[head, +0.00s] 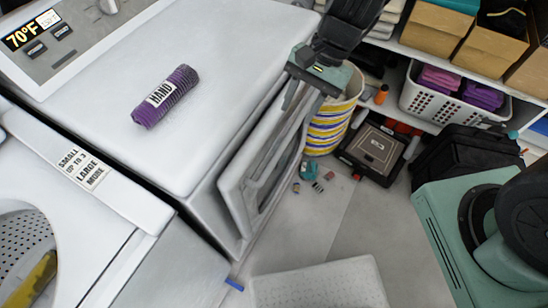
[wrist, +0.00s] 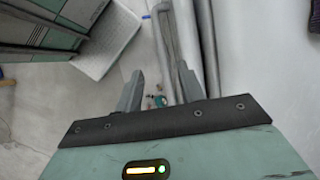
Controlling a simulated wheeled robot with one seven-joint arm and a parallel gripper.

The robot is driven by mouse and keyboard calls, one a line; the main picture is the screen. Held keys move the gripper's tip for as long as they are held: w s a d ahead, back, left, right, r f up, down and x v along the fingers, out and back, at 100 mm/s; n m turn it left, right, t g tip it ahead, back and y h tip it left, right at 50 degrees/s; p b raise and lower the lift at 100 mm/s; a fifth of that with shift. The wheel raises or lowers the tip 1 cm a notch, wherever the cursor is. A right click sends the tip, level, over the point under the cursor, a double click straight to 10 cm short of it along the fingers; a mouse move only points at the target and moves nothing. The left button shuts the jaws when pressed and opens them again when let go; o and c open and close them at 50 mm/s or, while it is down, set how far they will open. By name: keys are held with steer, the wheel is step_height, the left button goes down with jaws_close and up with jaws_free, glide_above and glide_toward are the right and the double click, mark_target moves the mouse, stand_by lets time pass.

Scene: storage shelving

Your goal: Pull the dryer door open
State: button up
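The white dryer (head: 185,95) fills the middle of the head view. Its door (head: 255,180) stands partly open, with a gap between it and the dryer's front face. My gripper (head: 300,108) is above the far end of the door, fingers pointing down and spread apart. In the wrist view the fingers (wrist: 160,90) are open, with the floor showing between them. A pale upright edge, likely the door (wrist: 168,40), runs close to the right finger. I cannot tell whether a finger touches the door. Nothing is held.
A purple roll (head: 166,95) lies on the dryer top. A striped basket (head: 332,122) stands beyond the door, with small items (head: 318,186) on the floor. A white step (head: 320,287) is in front. A green machine (head: 455,235) stands right. Floor between is mostly clear.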

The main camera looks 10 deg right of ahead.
mark_target(272, 164)
steer(key=b+x, duration=0.2)
steer(key=x, duration=1.4)
steer(key=shift+r, duration=0.1)
jaws_close()
